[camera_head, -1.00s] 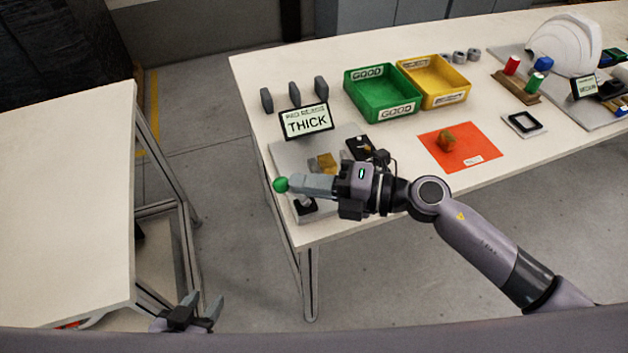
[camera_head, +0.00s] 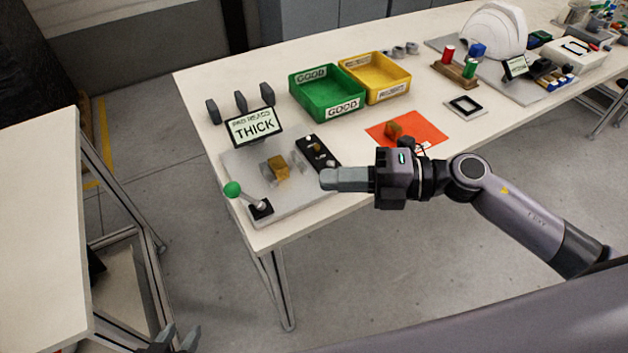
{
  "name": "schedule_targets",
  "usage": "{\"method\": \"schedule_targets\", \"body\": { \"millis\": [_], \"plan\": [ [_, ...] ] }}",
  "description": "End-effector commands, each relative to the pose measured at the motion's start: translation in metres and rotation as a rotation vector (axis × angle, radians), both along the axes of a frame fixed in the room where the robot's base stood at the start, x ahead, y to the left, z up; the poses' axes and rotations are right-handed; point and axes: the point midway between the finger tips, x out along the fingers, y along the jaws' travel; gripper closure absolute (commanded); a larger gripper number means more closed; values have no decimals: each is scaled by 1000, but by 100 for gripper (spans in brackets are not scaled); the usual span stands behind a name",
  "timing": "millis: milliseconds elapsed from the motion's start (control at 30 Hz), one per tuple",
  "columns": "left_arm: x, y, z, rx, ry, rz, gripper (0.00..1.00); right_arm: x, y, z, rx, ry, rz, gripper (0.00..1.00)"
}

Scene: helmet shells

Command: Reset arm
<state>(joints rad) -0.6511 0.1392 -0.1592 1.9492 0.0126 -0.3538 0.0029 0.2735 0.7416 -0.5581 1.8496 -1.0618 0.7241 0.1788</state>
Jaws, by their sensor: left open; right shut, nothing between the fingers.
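My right gripper (camera_head: 328,179) is shut and empty, pointing left above the front edge of the table. It is apart from the lever with the green ball knob (camera_head: 232,189), which stands tilted at the left front of the grey plate (camera_head: 300,196). A brown-yellow block (camera_head: 279,167) sits on that plate, beside a black control box (camera_head: 318,152). A display reading THICK (camera_head: 254,126) stands behind them. My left gripper (camera_head: 178,337) is open and empty at the bottom left, cut off by the picture's edge.
A green GOOD bin (camera_head: 328,114) and a yellow bin (camera_head: 388,98) stand at the back. An orange mat (camera_head: 431,136) holds another brown block (camera_head: 394,130). A white helmet shell (camera_head: 494,31) is at the far right. Another table (camera_head: 38,220) stands left across a floor gap.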

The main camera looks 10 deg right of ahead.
Motion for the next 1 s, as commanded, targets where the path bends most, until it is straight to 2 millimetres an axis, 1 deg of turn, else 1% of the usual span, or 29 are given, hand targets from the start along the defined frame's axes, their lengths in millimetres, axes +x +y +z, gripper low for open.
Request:
{"method": "schedule_targets", "body": {
  "millis": [133,267,367,467,533,567,633,667,767,833,867,900,933,967,1000],
  "plan": [
    [1,0,-1,1,-1,0,57,-2,-5,1,-1,0,1,100],
    [1,0,-1,1,-2,0,57,-2,-5,2,1,1,0,100],
    [1,0,0,1,-2,0,57,-2,-3,2,37,20,-20,100],
    [1,0,0,1,-2,0,57,-1,2,3,152,87,-90,100],
    [1,0,1,1,-2,0,57,1,2,3,275,168,-180,100],
    [1,0,1,1,-2,0,57,3,1,1,332,212,-229,100],
    [1,0,1,1,-2,0,57,8,-7,-9,465,331,-361,100],
    [1,0,2,1,-2,0,57,9,-12,-15,516,386,-420,100],
    [1,0,2,1,-2,0,57,8,-32,-45,670,582,-627,100],
    [1,0,3,1,-2,0,57,1,-48,-75,755,731,-777,100],
    [1,0,3,1,-2,0,57,-4,-55,-89,788,798,-843,100],
    [1,0,3,1,-2,0,57,-13,-63,-109,824,889,-929,100],
    [1,0,3,1,-2,0,57,-22,-69,-124,847,956,-990,100],
    [1,0,4,0,-2,-1,57,-31,-73,-139,867,1021,-1049,100],
    [1,0,4,0,-2,-1,57,-44,-79,-157,891,1106,-1123,100]
  ]
}}
